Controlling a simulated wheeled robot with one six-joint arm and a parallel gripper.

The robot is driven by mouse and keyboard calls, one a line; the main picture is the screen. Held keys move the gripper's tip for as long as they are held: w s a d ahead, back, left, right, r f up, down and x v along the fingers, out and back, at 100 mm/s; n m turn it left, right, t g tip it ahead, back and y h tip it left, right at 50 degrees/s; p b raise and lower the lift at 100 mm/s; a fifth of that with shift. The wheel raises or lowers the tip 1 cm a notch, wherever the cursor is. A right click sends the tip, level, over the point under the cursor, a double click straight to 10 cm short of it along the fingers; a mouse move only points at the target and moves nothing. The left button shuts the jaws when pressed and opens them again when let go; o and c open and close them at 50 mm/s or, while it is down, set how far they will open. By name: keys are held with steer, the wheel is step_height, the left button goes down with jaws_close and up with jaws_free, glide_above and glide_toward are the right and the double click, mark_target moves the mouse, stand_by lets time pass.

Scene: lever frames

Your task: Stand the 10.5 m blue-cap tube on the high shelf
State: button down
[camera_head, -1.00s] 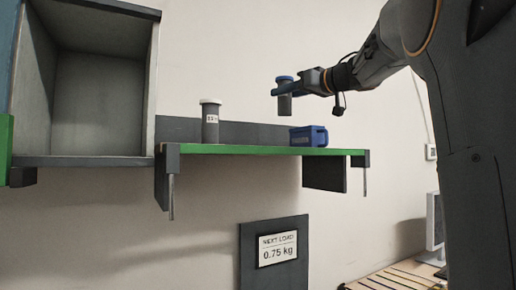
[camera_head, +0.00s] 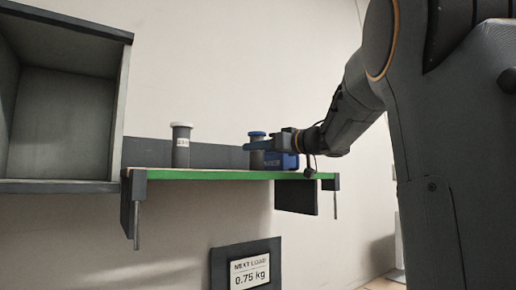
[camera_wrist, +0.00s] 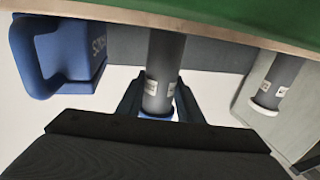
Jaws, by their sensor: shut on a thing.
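The blue-cap tube (camera_head: 257,152) is a dark grey cylinder with a blue cap, upright over the shelf. My gripper (camera_head: 258,146) is shut on it near the cap. In the wrist view, which shows the scene upside down, the tube (camera_wrist: 163,65) stands between my two fingers (camera_wrist: 155,98), with its label partly showing. The high shelf (camera_head: 215,175) has a green front edge. The tube's lower end is at the shelf top; I cannot tell whether it touches.
A white-cap tube (camera_head: 181,147) stands on the shelf to the left. A blue box with a handle (camera_wrist: 60,55) is close by, partly behind my gripper in the head view. An open grey cabinet (camera_head: 60,120) is at left. A sign (camera_head: 248,270) reads 0.75 kg.

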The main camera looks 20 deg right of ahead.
steer(key=c, duration=1.2)
jaws_free()
steer(key=shift+f, duration=0.15)
steer(key=shift+s+d, duration=0.15)
steer(key=shift+s, duration=0.05)
steer(key=b+v, duration=0.3)
steer(key=v, duration=0.8)
steer(key=shift+s+d, duration=0.1)
steer(key=shift+s, duration=0.2)
